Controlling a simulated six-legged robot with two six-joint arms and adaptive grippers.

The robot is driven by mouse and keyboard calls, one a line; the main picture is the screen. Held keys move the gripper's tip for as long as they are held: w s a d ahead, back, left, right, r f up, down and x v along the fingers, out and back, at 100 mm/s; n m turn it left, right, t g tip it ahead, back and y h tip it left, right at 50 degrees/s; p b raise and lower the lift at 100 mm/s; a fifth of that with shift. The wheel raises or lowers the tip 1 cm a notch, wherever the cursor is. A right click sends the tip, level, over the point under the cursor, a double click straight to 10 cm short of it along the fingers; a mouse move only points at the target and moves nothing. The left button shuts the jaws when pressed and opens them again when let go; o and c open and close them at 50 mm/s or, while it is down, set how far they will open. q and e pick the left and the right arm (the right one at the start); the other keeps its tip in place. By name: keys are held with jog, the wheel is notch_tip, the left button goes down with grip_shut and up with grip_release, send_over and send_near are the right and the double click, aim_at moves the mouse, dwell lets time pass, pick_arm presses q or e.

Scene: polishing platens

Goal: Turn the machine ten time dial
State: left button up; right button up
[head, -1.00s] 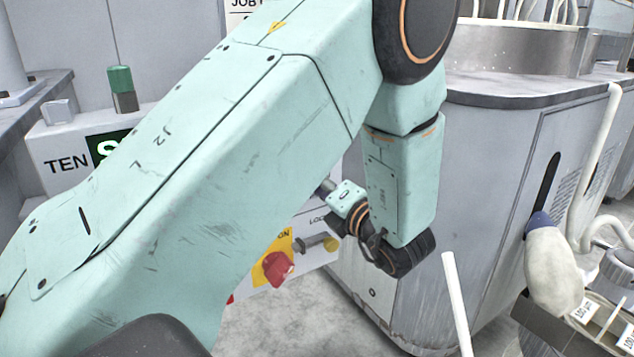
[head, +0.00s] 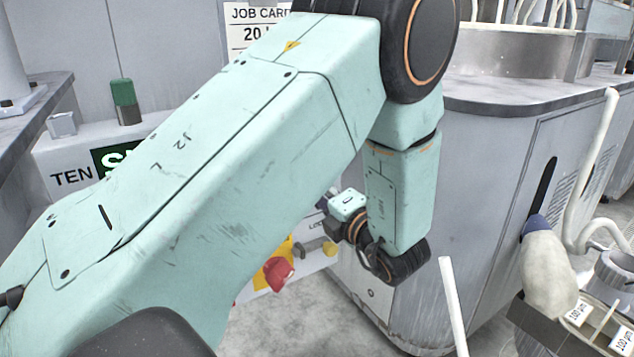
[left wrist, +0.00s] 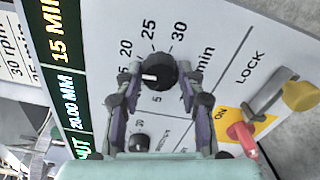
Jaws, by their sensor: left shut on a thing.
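The machine ten panel (head: 50,155) stands at the left in the head view, mostly behind my left arm. In the left wrist view its black time dial (left wrist: 160,68) sits among the printed numbers 5, 20, 25 and 30 min. A white pointer mark shows on the dial's face. The display strip (left wrist: 66,45) beside it reads 15 MIN. My left gripper (left wrist: 157,80) is shut on the dial, with one finger on each side. In the head view the arm hides the dial and the fingertips. My right gripper is in neither view.
A red knob (head: 278,272) on a yellow plate and a LOCK lever (head: 318,248) sit close to my left wrist. A smaller black knob (left wrist: 140,142) is below the dial. A grey machine cabinet (head: 470,190) stands to the right.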

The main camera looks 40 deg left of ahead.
pick_arm(q)
jog(key=shift+s+a+m+p, duration=0.1)
jog(key=shift+m+p, duration=4.8)
jog(key=shift+m, duration=1.3)
jog(key=o, duration=1.2)
jog(key=shift+c, duration=0.2)
